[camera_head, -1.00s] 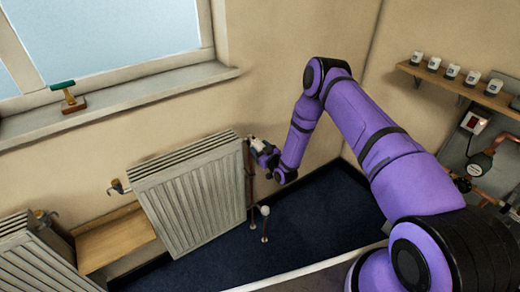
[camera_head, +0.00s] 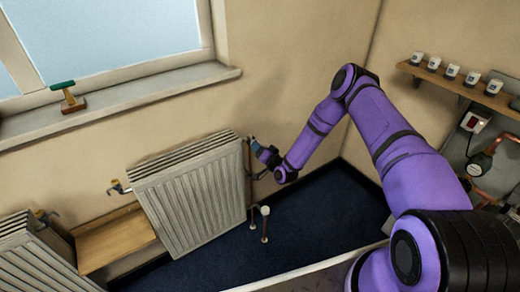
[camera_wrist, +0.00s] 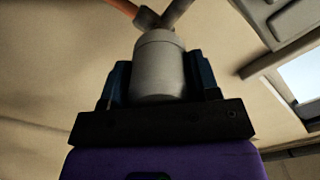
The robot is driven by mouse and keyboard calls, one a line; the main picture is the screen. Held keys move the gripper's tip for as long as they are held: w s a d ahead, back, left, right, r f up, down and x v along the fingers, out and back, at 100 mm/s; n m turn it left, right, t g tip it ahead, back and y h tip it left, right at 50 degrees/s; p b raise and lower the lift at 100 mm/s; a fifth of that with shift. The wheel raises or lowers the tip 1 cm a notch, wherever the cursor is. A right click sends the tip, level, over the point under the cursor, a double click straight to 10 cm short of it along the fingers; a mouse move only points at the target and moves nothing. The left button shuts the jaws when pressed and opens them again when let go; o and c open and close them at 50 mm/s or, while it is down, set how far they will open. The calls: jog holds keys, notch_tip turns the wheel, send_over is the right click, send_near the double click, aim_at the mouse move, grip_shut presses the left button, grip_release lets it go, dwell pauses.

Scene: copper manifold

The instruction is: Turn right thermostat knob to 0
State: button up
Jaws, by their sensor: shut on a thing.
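The right thermostat knob, a pale grey cylinder (camera_wrist: 159,68), stands between the two blue fingers of my gripper (camera_wrist: 160,80) in the wrist view. The fingers are shut on its sides. Behind it, a valve body and a copper-coloured pipe (camera_wrist: 117,6) show at the top. In the head view my gripper (camera_head: 258,145) is at the upper right corner of the middle radiator (camera_head: 195,200). The knob is mostly hidden there by the gripper. No scale marks or numbers on the knob can be read.
Another radiator (camera_head: 40,260) is at the lower left, with a wooden shelf (camera_head: 115,240) between the two. A white-capped pipe (camera_head: 265,210) stands right of the middle radiator. A wall shelf (camera_head: 465,88) with several small cups is at right. The blue floor (camera_head: 330,215) is clear.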

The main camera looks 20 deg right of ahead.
jog(key=m, duration=0.4)
jog(key=shift+d, duration=0.1)
jog(key=shift+m, duration=1.7)
jog(key=o, duration=0.9)
jog(key=v, duration=1)
jog(key=shift+s, duration=0.4)
jog(key=shift+d, duration=0.1)
